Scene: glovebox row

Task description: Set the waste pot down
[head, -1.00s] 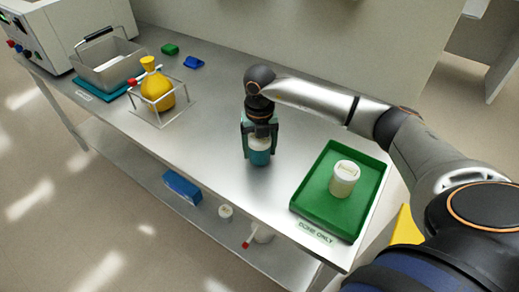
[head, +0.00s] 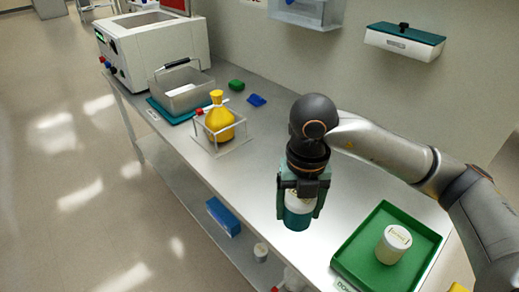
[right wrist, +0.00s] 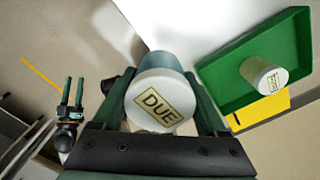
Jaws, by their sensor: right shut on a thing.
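My right gripper (head: 300,195) is shut on a teal pot (head: 297,218) with a white lid. In the right wrist view the lid (right wrist: 160,102) faces the camera and reads DUE, between the two green fingers. In the head view the pot is upright and seems held above the bench (head: 262,165), near its front edge. A second pot (head: 393,244), pale with a white lid, stands in the green tray (head: 356,264) to the right. My left gripper (right wrist: 73,92) shows only in the right wrist view, its fingers apart and empty.
The bench between frame and tray is clear. A blue box (head: 223,216) lies on the lower shelf.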

